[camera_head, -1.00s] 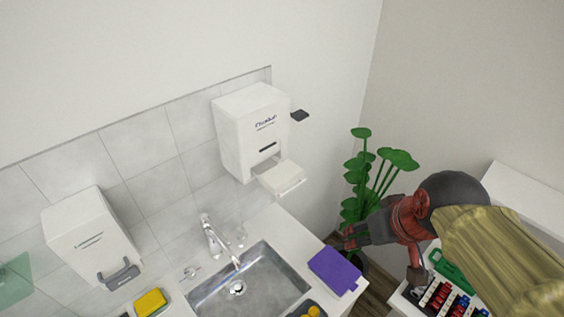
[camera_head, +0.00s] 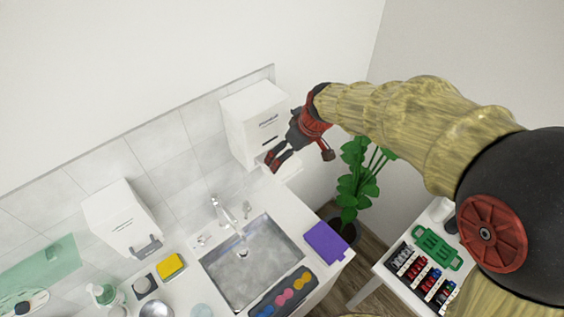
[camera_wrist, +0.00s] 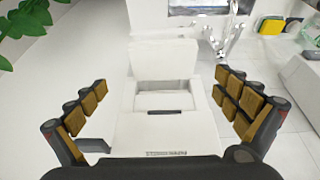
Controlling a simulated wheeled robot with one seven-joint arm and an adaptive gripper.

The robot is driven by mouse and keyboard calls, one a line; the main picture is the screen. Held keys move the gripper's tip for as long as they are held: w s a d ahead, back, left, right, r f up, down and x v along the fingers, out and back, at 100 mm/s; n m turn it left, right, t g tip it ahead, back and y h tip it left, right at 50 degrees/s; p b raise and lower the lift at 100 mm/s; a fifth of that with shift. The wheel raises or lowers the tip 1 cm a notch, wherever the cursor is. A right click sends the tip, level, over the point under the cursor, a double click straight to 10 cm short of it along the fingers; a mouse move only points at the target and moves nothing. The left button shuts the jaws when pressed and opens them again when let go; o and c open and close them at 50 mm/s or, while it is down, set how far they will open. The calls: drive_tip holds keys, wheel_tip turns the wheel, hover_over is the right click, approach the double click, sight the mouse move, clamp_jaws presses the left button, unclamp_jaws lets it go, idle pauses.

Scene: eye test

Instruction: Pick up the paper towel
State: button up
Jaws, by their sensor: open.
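The white paper towel (camera_wrist: 163,58) sticks out from the lower front of a white wall dispenser (camera_head: 252,117). In the head view my gripper (camera_head: 275,160) is in front of the dispenser's lower front and hides most of the towel. In the wrist view the dispenser (camera_wrist: 160,130) appears upside down, with the towel beyond its slot. My gripper (camera_wrist: 161,82) is open, with one padded finger on each side of the towel. I see clear gaps on both sides and nothing between the fingers in contact with them.
Below are a metal sink (camera_head: 235,275) with a faucet (camera_head: 226,215) and a purple cloth (camera_head: 325,242). A second dispenser (camera_head: 117,215) hangs at left, near a yellow sponge (camera_head: 170,266). A green plant (camera_head: 357,180) stands right of the counter. A side table holds a green rack (camera_head: 437,249).

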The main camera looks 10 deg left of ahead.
drive_tip(key=x, duration=0.2)
drive_tip(key=p+x, duration=0.1)
drive_tip(key=x, duration=0.3)
drive_tip(key=shift+a+f, duration=0.15)
drive_tip(key=shift+a, duration=0.2)
drive_tip(key=shift+s, duration=0.1)
drive_tip(key=shift+c, duration=0.9)
drive_tip(key=c, duration=0.5)
